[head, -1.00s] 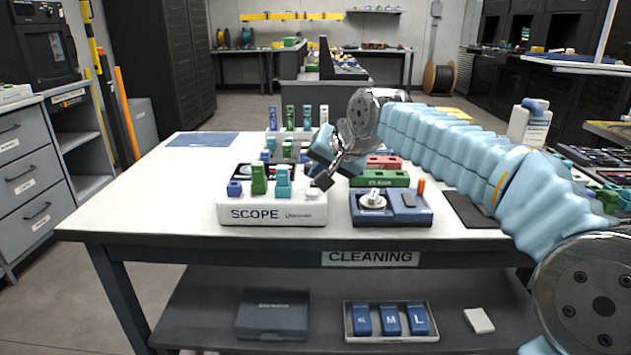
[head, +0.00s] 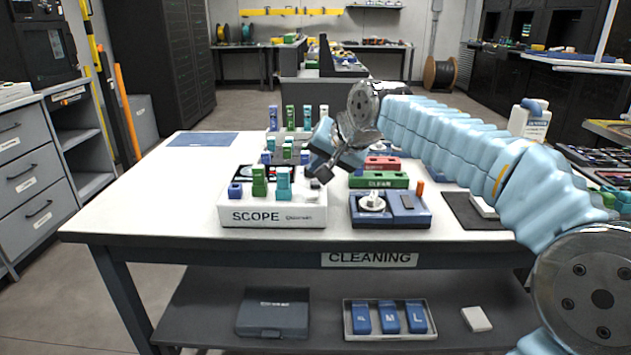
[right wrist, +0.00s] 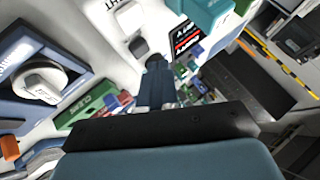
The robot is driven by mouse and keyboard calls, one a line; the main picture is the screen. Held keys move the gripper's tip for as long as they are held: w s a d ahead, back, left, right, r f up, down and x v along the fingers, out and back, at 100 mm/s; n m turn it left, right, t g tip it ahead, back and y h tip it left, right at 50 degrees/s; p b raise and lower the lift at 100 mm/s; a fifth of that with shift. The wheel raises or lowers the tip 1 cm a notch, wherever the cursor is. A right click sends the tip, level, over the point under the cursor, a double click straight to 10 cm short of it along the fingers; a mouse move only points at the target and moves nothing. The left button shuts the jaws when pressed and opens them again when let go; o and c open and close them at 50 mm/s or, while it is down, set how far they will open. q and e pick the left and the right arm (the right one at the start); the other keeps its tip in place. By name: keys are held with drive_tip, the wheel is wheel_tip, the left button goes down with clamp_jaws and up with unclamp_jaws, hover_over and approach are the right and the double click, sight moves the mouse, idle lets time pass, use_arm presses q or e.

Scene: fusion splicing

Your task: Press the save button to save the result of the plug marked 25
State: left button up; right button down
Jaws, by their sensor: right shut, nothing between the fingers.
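The white scope box (head: 272,214), labelled SCOPE, stands at the front middle of the table. A blue plug (head: 235,190), a green plug (head: 259,180) and a teal plug (head: 283,183) stand on it; I cannot read a 25 on any. Its dark screen (right wrist: 187,36) shows red and white marks in the right wrist view. My right gripper (head: 318,179) is shut and empty over the scope's right end. In the right wrist view its fingertips (right wrist: 155,62) are close to a small grey button (right wrist: 137,47); contact cannot be told. My left gripper is out of view.
A blue device with a round knob (head: 373,202) stands just right of the scope. Green (head: 378,180) and red (head: 383,163) blocks lie behind it. Several upright plugs stand in racks behind the scope. The table's left side is clear around a blue mat (head: 203,139).

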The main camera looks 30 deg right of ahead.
sight(319, 184)
wheel_tip(319, 184, up, 5)
drive_tip(key=p, duration=0.4)
drive_tip(key=shift+f, duration=0.1)
idle(0.7)
